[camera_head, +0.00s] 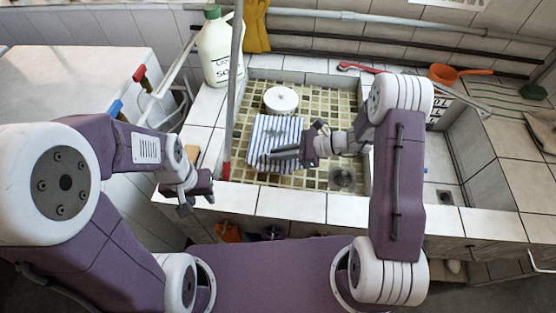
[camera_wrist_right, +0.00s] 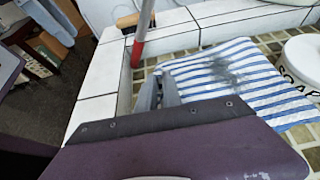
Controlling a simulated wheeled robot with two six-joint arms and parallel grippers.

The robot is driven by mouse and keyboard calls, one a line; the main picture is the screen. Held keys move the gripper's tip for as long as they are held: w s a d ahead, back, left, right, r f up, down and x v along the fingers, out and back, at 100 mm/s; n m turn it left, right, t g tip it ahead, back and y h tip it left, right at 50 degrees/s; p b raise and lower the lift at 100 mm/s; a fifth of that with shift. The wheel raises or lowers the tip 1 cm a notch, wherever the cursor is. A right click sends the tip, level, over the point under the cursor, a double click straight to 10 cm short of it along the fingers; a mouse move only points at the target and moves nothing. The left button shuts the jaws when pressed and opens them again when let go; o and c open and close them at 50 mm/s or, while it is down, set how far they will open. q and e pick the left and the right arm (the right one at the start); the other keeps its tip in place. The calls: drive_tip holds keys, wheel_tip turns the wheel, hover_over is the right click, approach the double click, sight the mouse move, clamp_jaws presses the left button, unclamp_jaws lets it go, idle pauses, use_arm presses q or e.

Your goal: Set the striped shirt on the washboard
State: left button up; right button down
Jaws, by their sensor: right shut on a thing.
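The blue-and-white striped shirt (camera_head: 273,132) lies flat on the tiled floor of the left sink basin. In the right wrist view the shirt (camera_wrist_right: 235,72) has a dark grey stain. My right gripper (camera_head: 272,154) is at the shirt's lower right part, shut on the shirt; its fingers (camera_wrist_right: 157,92) show at the cloth's left edge in the wrist view. My left gripper (camera_head: 197,204) hangs outside the basin's front left corner, open and empty. I cannot make out a washboard in either view.
A round white soap tub (camera_head: 281,100) stands behind the shirt. A red-tipped pole (camera_head: 232,90) stands at the basin's left. A white bottle (camera_head: 216,50), yellow gloves (camera_head: 257,27), a red brush (camera_head: 358,67) and an orange dipper (camera_head: 447,74) line the back. A wooden brush (camera_wrist_right: 135,20) lies on the left rim.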

sight(279, 162)
wheel_tip(279, 162, down, 4)
drive_tip(key=shift+r, duration=0.15)
drive_tip(key=shift+f, duration=0.25)
drive_tip(key=shift+f+b, duration=0.3)
drive_tip(key=shift+b, duration=0.15)
drive_tip(key=c, duration=1.5)
unclamp_jaws()
drive_tip(key=shift+r, duration=0.1)
